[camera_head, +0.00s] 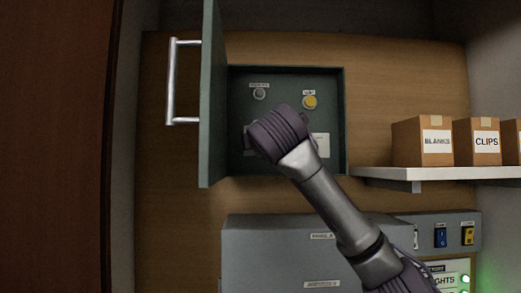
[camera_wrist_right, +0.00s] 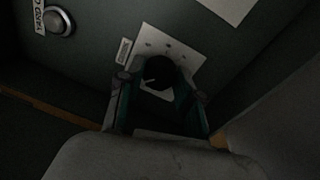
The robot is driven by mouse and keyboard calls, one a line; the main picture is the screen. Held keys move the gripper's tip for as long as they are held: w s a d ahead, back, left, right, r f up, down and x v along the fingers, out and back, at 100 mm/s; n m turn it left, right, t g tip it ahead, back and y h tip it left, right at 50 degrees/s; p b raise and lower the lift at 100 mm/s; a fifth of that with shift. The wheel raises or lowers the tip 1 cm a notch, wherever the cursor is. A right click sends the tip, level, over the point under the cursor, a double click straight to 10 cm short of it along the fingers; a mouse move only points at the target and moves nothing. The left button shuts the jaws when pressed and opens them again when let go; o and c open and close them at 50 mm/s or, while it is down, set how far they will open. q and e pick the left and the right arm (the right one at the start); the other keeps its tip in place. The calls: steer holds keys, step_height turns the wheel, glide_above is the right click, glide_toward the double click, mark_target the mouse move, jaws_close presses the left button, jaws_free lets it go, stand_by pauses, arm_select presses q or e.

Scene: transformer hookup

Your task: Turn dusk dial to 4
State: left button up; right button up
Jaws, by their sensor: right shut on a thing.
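The dusk dial (camera_wrist_right: 163,70) is a dark round knob with a pale pointer mark on a white scale plate (camera_wrist_right: 186,50), seen in the right wrist view. The pointer mark lies toward the left of the picture; the scale's marks are too small and dark to read. My right gripper (camera_wrist_right: 160,83) has its two fingers on either side of the knob and is shut on it. In the head view my right arm reaches into the open cabinet (camera_head: 344,120), and its wrist hides the dial and the fingers. My left gripper is not in view.
The green cabinet door (camera_head: 212,110) stands open at left with a long handle (camera_head: 171,85). A grey button (camera_head: 259,93) and a yellow button (camera_head: 310,102) sit above my wrist. A shelf (camera_head: 440,173) with boxes is at right; a grey housing (camera_head: 270,250) is below.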

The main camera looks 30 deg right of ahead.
steer(key=m+b, duration=0.1)
steer(key=m, duration=0.1)
steer(key=f+m+b, duration=0.1)
steer(key=m, duration=0.2)
steer(key=shift+w+a+h, duration=0.1)
steer(key=shift+h, duration=0.3)
steer(key=shift+w+m+b, duration=0.1)
steer(key=shift+m+b, duration=0.85)
steer(key=shift+m, duration=1.15)
steer(key=shift+h, duration=0.3)
steer(key=o, duration=1.2)
steer(key=shift+s+r, duration=0.15)
steer(key=shift+s, duration=0.05)
steer(key=shift+c, duration=0.2)
steer(key=shift+r, duration=0.1)
steer(key=v, duration=1.2)
steer(key=shift+r, duration=0.1)
